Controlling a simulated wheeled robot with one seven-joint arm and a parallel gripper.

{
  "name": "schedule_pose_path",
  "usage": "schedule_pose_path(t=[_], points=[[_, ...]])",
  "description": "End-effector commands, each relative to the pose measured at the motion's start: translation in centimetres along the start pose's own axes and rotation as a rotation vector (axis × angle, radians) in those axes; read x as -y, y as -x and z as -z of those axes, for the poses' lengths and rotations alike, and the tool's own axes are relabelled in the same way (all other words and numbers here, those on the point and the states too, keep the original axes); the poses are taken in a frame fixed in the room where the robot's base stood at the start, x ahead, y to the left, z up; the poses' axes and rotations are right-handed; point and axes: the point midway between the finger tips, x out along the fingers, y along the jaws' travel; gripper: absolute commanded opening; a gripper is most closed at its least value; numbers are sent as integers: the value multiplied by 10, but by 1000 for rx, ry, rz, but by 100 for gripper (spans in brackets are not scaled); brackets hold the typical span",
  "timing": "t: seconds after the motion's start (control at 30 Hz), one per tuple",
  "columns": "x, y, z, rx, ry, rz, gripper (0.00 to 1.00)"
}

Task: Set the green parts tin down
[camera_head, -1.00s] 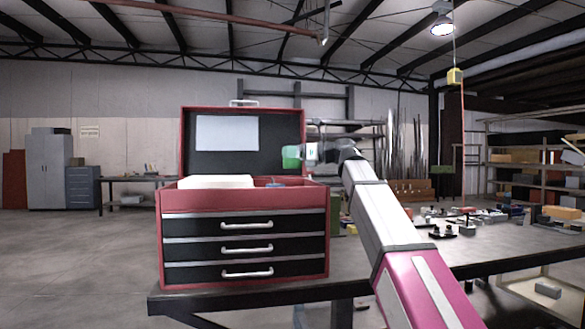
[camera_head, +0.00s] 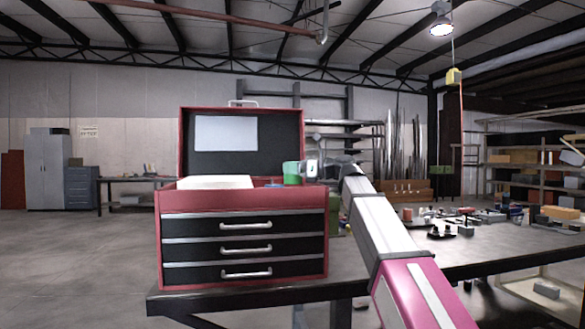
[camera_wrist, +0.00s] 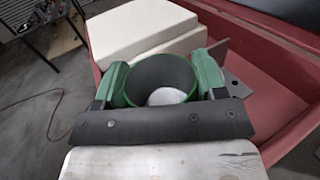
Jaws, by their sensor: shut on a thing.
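The green parts tin (camera_head: 291,173) is upright at the right end of the open red toolbox (camera_head: 243,200), low over its top tray. Whether its base touches anything is hidden by the toolbox front wall. My gripper (camera_head: 301,172) reaches in from the right and is shut on the tin. In the wrist view, my gripper (camera_wrist: 161,80) has one finger on each side of the tin (camera_wrist: 160,72). The tin's mouth is open, with a pale round shape inside at the bottom.
A white block (camera_head: 215,182) lies in the toolbox tray, and in the wrist view this block (camera_wrist: 140,32) sits close beyond the tin. The raised lid (camera_head: 243,145) stands behind. Small parts (camera_head: 440,231) lie on the workbench (camera_head: 485,245) at right.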

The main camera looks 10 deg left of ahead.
Motion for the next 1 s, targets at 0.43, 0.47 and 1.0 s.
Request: schedule_pose_path(t=[0.43,0.47,1.0], points=[[0,0,6,0,0,0,90],[0,0,6,0,0,0,90],[-1,24,-6,0,0,4,90]])
